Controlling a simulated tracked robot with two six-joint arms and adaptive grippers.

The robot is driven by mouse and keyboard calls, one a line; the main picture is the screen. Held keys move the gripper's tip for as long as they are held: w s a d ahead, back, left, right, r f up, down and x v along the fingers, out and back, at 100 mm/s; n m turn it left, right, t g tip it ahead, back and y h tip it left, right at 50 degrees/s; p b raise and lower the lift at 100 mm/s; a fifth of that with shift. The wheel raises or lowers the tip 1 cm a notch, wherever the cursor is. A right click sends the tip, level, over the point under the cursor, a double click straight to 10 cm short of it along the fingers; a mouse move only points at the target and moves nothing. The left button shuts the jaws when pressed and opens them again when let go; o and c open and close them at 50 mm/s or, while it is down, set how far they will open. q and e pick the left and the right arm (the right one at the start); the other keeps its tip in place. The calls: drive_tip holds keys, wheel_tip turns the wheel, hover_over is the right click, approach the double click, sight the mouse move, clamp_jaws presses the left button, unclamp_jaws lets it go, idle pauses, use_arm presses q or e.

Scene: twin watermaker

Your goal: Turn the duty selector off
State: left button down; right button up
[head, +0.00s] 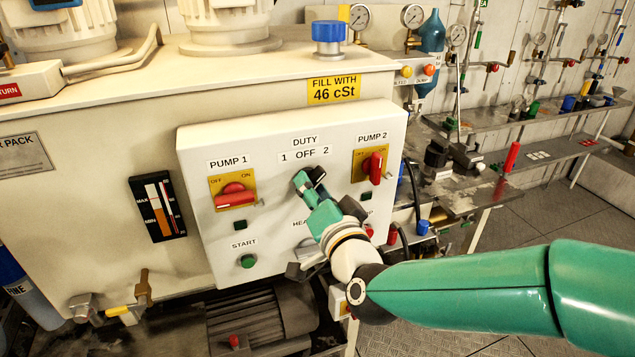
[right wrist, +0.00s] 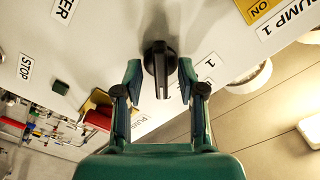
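The duty selector (right wrist: 160,62) is a black knob with a raised bar, on the white panel under the labels 1, OFF and 2. In the right wrist view its bar runs up and down the picture; which label it points to I cannot tell. My right gripper (right wrist: 160,78) is open, with one finger on each side of the knob and a gap on both sides. In the head view the right gripper (head: 308,183) is at the panel just below the duty labels (head: 305,154) and mostly covers the knob. My left gripper is not in view.
The red pump 1 switch (head: 236,195) is left of the selector and the red pump 2 switch (head: 375,167) is right of it. A green start button (head: 248,261) is lower left. My right arm hides the lower right of the panel. Shelves with fittings stand at right.

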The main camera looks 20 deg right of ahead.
drive_tip(key=shift+w, duration=0.4)
drive_tip(key=shift+c, duration=0.3)
